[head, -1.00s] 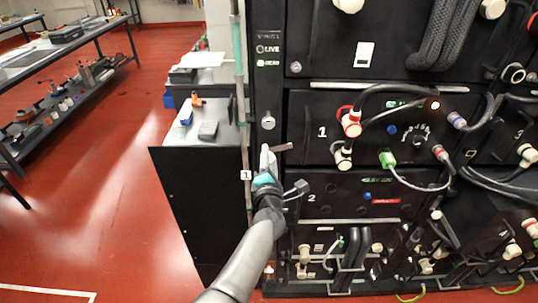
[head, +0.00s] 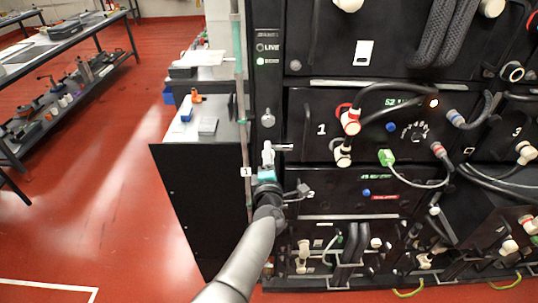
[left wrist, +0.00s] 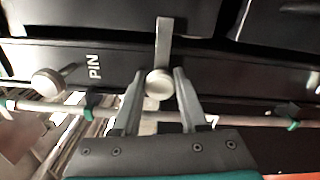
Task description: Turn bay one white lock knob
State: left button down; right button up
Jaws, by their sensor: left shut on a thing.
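The white lock knob (left wrist: 159,84) sits between the fingers of my left gripper (left wrist: 158,97) in the left wrist view, with a flat pale lever (left wrist: 164,42) running from it. In the head view my left gripper (head: 268,158) is at the rack's left post, below and left of the bay label 1 (head: 321,130). It is shut on the knob, which its fingers mostly hide there. The lever (head: 284,147) sticks out to the right, about level. My right gripper is in neither view.
A second pale knob (head: 268,120) is on the post above; it shows beside the PIN lettering (left wrist: 47,82) in the left wrist view. Cables and white connectors (head: 350,122) cross bay one's front. A black cabinet (head: 200,205) stands left of the rack. Red floor lies open further left.

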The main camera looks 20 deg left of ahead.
pick_arm(q)
jog(key=shift+c, duration=2.2)
grip_release()
jog(key=shift+s, duration=0.1)
jog(key=p+v, duration=0.3)
jog(key=v, duration=0.4)
jog(key=shift+s, duration=0.2)
jog(key=shift+d, duration=0.1)
